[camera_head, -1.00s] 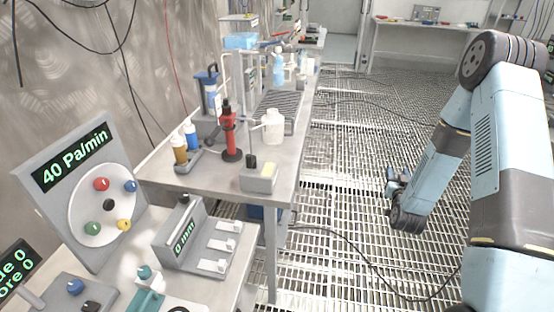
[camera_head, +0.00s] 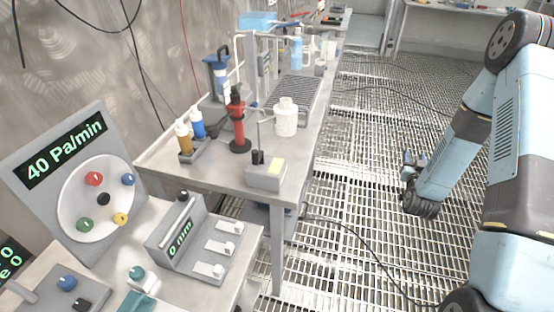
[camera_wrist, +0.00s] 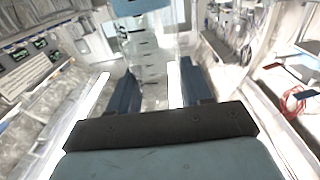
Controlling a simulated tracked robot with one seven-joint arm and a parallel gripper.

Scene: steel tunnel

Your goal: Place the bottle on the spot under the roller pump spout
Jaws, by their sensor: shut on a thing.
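My gripper (camera_head: 412,167) hangs over the grated floor, right of the workbench, and is small in the head view. In the wrist view, its two dark blue fingers (camera_wrist: 158,88) stand apart with a pale, see-through thing (camera_wrist: 152,72) between them. I cannot make out its outline well or tell if it is the bottle. A white translucent bottle (camera_head: 286,122) stands upright on the bench, apart from my gripper. A blue bottle (camera_head: 295,55) stands farther back on the bench. I cannot tell which device is the roller pump, and its spout and spot are not clear.
The steel bench (camera_head: 215,180) holds a red stand (camera_head: 237,125), a grey box with a yellow top (camera_head: 267,173) and small orange and blue bottles (camera_head: 190,135). A dial panel (camera_head: 90,185) and switch box (camera_head: 195,240) are near left. The grated floor (camera_head: 350,180) is open, with a cable across it.

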